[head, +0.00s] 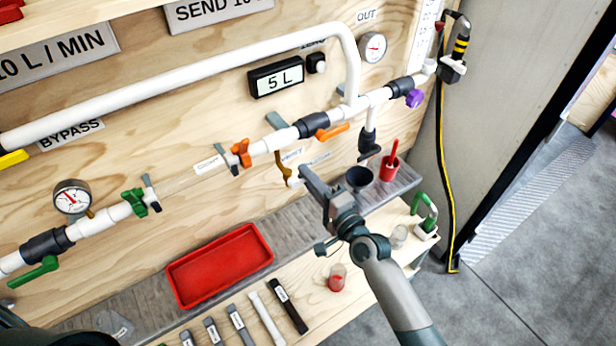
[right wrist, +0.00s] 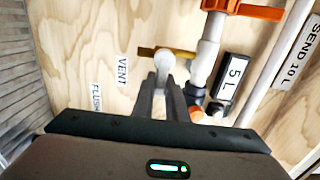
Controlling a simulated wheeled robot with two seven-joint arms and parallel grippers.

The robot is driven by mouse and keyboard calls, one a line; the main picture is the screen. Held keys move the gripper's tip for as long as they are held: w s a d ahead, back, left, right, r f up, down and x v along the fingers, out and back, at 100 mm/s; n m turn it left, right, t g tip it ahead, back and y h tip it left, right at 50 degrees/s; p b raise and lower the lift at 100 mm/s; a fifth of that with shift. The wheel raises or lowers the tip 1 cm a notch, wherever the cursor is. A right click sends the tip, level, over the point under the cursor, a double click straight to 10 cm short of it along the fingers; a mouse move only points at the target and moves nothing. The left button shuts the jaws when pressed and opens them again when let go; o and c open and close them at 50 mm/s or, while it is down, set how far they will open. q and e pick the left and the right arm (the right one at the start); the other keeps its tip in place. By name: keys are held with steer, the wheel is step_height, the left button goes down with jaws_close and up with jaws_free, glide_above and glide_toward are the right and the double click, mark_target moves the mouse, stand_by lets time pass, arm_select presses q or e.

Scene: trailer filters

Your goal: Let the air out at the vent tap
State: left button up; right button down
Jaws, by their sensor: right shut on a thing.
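The vent tap is on the plywood wall under the white pipe, with a brass lever (head: 282,165) and a pale rounded end (head: 293,182), beside a small VENT label (head: 291,153). In the right wrist view its brass lever (right wrist: 147,52) lies behind the pale end (right wrist: 163,59), near the VENT label (right wrist: 122,70). My right gripper (head: 306,173) reaches up to the tap from below right. Its fingers (right wrist: 163,80) are shut on the tap, and their exact contact is partly hidden. My left gripper is out of view.
An orange-handled valve (head: 241,153) and a display reading 5 L (head: 277,77) are close by. Open floor lies at right.

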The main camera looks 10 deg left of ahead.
mark_target(298, 182)
steer(key=n, duration=0.1)
steer(key=r+n, duration=0.1)
steer(key=n, duration=0.2)
steer(key=shift+s+a+r+n+p, duration=0.1)
steer(key=shift+s+r+n+p, duration=0.05)
steer(key=shift+r+n+p, duration=0.15)
steer(key=n, duration=0.3)
steer(key=r+n, duration=0.1)
steer(key=n, duration=0.1)
steer(key=shift+s+a+r+p, duration=0.1)
steer(key=shift+s+a+p, duration=0.3)
steer(key=n, duration=0.3)
steer(key=shift+s+a+r, duration=0.2)
steer(key=shift+s+a, duration=0.05)
steer(key=shift+s+a+r+n+p, duration=0.1)
steer(key=shift+s+a+n+p, duration=0.05)
steer(key=shift+n, duration=0.6)
steer(key=shift+s+a+n+p, duration=0.15)
steer(key=shift+n, duration=0.6)
steer(key=c, duration=1.8)
jaws_free()
steer(key=shift+o, duration=0.2)
